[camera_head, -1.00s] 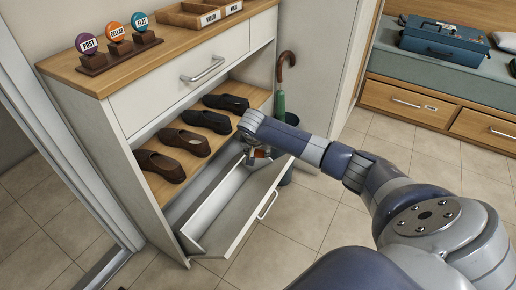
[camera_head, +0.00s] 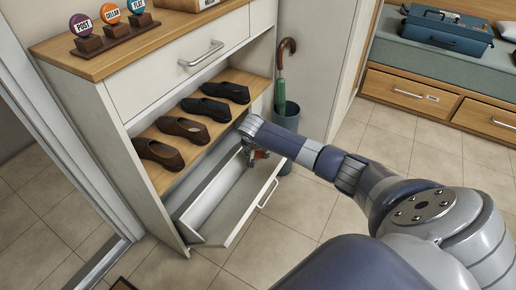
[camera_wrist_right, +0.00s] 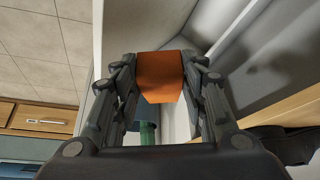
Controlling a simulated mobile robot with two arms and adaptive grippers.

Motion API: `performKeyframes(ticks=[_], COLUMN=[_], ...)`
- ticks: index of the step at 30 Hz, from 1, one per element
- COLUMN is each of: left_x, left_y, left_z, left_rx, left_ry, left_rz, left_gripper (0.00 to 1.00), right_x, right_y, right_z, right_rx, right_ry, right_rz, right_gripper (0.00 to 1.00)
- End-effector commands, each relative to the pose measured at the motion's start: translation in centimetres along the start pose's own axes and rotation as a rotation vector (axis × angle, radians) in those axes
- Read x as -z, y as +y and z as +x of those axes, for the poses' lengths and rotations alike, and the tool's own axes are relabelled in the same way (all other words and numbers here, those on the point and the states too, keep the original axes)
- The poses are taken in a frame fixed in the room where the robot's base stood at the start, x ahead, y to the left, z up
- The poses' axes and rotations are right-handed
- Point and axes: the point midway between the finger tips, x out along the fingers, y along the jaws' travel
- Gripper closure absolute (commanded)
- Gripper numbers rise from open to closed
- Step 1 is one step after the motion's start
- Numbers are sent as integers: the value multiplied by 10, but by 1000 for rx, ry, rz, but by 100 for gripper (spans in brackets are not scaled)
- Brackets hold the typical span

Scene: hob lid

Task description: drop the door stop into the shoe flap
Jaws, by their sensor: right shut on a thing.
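The shoe flap (camera_head: 238,206) is tilted open at the bottom of the shoe cabinet, with its white inner trough showing in the head view. My right gripper (camera_head: 256,154) is over the far end of the open flap, below the shoe shelf. In the right wrist view my right gripper (camera_wrist_right: 160,78) is shut on the orange door stop (camera_wrist_right: 160,75), which sits between both fingers. My left gripper is not in view.
Several dark shoes (camera_head: 184,128) stand on the wooden shelf (camera_head: 160,180) above the flap. An umbrella stand (camera_head: 286,118) with a green umbrella (camera_head: 280,92) is beyond the cabinet. A drawer bench (camera_head: 440,110) stands at the right. Tiled floor in front is clear.

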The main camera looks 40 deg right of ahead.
Motion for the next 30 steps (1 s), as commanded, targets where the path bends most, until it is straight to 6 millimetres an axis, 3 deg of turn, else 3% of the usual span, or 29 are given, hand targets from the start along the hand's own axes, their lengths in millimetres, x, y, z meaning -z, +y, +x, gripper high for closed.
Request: performKeyframes(ticks=[14, 15, 18, 30], left_x=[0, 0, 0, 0], left_y=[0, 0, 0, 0], left_z=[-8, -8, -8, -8], left_rx=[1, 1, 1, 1], left_ry=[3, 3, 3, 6], left_rz=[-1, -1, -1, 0], left_gripper=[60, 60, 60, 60], right_x=[-2, -2, -2, -2], right_y=[0, 0, 0, 0], right_z=[4, 4, 4, 2], right_rx=[0, 0, 0, 1], right_ry=[1, 1, 1, 0], right_rz=[0, 0, 0, 0], right_gripper=[83, 56, 37, 37])
